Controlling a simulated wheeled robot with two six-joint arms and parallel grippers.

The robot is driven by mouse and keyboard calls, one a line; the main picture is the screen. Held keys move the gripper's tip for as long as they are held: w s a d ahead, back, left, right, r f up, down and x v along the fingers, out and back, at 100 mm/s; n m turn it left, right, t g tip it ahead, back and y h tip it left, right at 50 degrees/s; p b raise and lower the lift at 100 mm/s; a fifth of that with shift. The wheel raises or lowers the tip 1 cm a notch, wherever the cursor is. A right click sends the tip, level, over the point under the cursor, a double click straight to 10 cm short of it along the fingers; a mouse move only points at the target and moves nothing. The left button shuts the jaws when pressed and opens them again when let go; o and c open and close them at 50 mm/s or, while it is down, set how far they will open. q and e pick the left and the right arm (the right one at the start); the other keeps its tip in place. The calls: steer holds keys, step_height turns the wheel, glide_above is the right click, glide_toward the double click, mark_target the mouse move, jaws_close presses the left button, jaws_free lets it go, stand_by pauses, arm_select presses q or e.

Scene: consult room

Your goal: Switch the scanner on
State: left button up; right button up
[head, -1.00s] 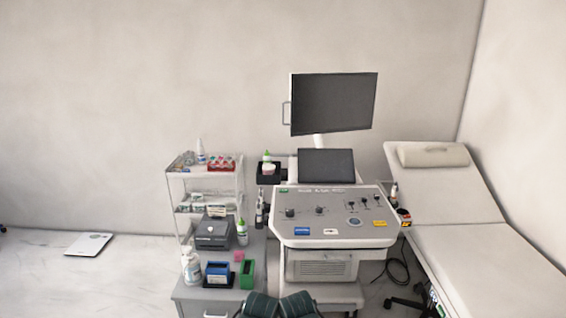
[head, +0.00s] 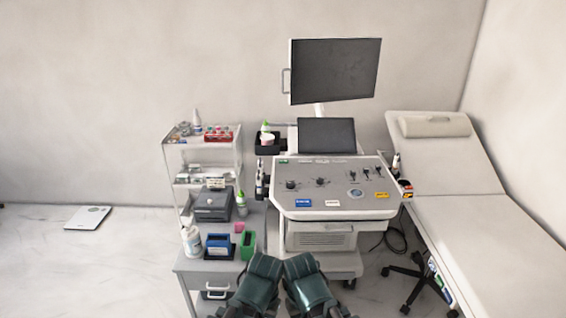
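The scanner is a white cart with a slanted control panel (head: 335,178), in the middle of the head view. The panel carries dark knobs, several small levers, a round button and blue, white and yellow labels. Its large monitor (head: 335,70) is dark, and the smaller screen (head: 326,135) below it is dark too. Two dark green parts of my own arms show at the bottom centre, in front of the cart. No fingertips of either gripper are in view.
A grey side cabinet (head: 196,265) with bottles, boxes and a dark device (head: 213,204) stands left of the scanner. A white shelf trolley (head: 168,160) is behind it. An examination couch (head: 475,235) and a wheeled base are at the right. Floor at far left is open, with a flat scale (head: 88,217).

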jaws_close()
stand_by(1.4)
